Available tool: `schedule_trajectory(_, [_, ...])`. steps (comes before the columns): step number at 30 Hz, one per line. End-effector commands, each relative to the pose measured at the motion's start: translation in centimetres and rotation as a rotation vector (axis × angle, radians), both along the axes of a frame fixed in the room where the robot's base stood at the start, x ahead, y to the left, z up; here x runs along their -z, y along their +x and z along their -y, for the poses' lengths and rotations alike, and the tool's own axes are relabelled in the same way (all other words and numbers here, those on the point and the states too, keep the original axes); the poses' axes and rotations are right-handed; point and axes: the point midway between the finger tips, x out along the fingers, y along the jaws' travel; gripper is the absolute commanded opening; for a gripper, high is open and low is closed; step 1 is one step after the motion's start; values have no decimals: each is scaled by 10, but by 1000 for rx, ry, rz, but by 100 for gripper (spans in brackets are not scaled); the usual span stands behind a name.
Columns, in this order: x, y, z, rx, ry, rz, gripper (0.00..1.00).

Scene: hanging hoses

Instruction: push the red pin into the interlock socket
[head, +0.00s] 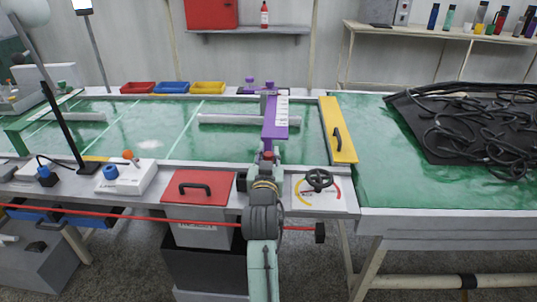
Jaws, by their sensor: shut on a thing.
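My arm reaches up the middle of the head view, and my gripper (267,162) is at the front edge of the bench, seen from behind. Its fingers are mostly hidden by my wrist. A small red piece, apparently the red pin (267,155), shows at its tip, and the gripper appears shut on it. Just beyond stands a purple block (281,132) with a pale marked strip on top; I cannot tell whether the pin touches it. No interlock socket can be made out for certain. A white box (130,180) with an orange knob and a blue round part sits at the left.
A red panel with a black handle (198,190) lies left of my arm, a black handwheel (318,179) right of it. Dark hoses (480,130) lie on the right bench. A red bar (120,215) crosses the bench front.

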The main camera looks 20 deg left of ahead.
Motion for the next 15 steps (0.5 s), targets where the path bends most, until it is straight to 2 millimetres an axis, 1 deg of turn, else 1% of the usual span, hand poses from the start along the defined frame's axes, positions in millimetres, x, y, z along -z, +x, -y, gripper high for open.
schedule_trajectory(15, [3, 0, 0, 0, 0, 0, 0])
